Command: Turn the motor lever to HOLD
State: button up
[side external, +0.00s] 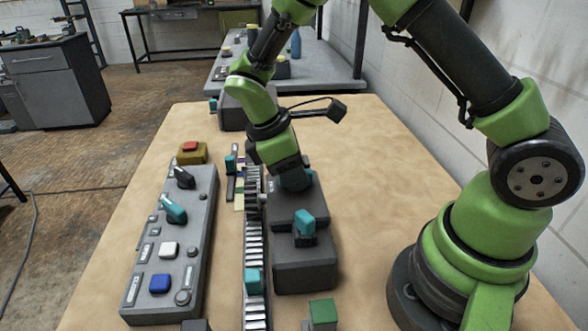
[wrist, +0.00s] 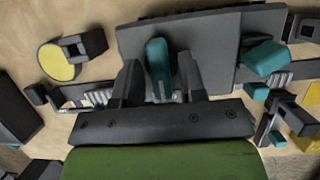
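In the wrist view a teal lever (wrist: 157,62) stands on a dark grey box (wrist: 205,45). The two fingers of my gripper (wrist: 160,85) are on either side of it, apart, with a gap showing beside the lever. In the side view my gripper (side external: 290,172) is low over the dark grey housing beside the rack and hides most of this lever. A control panel (side external: 195,235) on the left carries a teal lever (side external: 173,208) and a black lever (side external: 184,178). No HOLD mark is readable, and I cannot tell which lever is the motor's.
A toothed rack (side external: 255,250) runs between the panel and the housing. Another teal lever (side external: 304,222) stands on the nearer housing (side external: 305,262). A red button on a yellow box (side external: 192,153) sits behind the panel. A green block (side external: 323,312) is at the front.

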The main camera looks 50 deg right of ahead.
jog(key=shift+o, duration=0.3)
jog(key=v, duration=1)
jog(key=s+d+r+m+t+y, duration=0.1)
jog(key=s+r+m+t+y, duration=0.1)
jog(key=s+r+m+t, duration=0.3)
jog(key=s+r+m+t+y, duration=0.3)
jog(key=s+r+m+t, duration=0.2)
jog(key=s+m, duration=0.3)
jog(key=s, duration=0.3)
jog(key=shift+s+d+r, duration=0.25)
jog(key=shift+s+d, duration=0.1)
jog(key=shift+s, duration=0.05)
